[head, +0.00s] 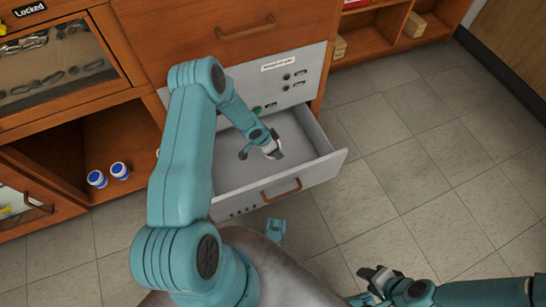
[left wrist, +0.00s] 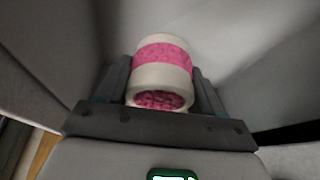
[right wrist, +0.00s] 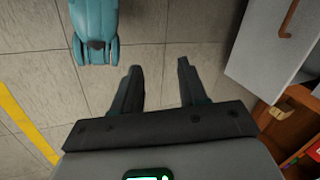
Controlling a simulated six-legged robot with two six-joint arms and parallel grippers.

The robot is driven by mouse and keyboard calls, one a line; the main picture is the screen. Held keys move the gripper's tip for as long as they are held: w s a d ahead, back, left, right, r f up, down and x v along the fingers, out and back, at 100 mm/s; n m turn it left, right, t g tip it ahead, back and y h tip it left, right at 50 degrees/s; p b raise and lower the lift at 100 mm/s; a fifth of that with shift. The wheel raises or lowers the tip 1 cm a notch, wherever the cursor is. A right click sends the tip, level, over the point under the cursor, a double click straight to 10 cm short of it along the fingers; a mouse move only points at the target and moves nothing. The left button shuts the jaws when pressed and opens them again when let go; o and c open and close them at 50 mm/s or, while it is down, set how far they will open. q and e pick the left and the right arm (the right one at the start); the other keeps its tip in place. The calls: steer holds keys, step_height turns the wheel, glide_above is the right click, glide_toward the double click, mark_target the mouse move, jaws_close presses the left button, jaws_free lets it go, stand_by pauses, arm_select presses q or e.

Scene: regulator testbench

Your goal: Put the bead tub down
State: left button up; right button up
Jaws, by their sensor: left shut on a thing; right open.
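The bead tub (left wrist: 163,78) is a white cylinder with a pink band and pink beads at its near end. In the left wrist view it sits between the two fingers of my left gripper (left wrist: 160,68), which is shut on it. In the head view my left gripper (head: 263,150) reaches down inside the open grey drawer (head: 318,166), and the tub is mostly hidden there. I cannot tell whether the tub touches the drawer floor. My right gripper (head: 374,277) is open and empty above the tiled floor; its spread fingers also show in the right wrist view (right wrist: 158,68).
The drawer's walls and front with a brown handle (head: 281,190) surround my left gripper. Two blue-and-white tubs (head: 108,174) stand in the open shelf at left. A glass-fronted case (head: 60,62) is above it. The tiled floor (head: 430,140) at right is clear.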

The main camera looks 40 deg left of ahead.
arm_select(q)
step_height(320, 180, down, 4)
steer(key=shift+b, duration=1.15)
steer(key=shift+f, duration=0.2)
steer(key=shift+r, duration=0.2)
steer(key=shift+f+b, duration=0.4)
steer(key=shift+f, duration=0.2)
arm_select(e)
steer(key=shift+w+d+f+t, duration=0.15)
steer(key=shift+w+f, duration=0.15)
steer(key=shift+f, duration=0.25)
steer(key=shift+w+f+t, duration=0.1)
steer(key=shift+w+f, duration=0.15)
steer(key=shift+f, duration=0.3)
steer(key=shift+w+d+f+t, duration=0.15)
steer(key=shift+w+f, duration=0.15)
steer(key=shift+f, duration=0.25)
arm_select(q)
steer(key=shift+f, duration=0.1)
arm_select(e)
steer(key=shift+w+f, duration=0.1)
arm_select(q)
steer(key=o, duration=1.1)
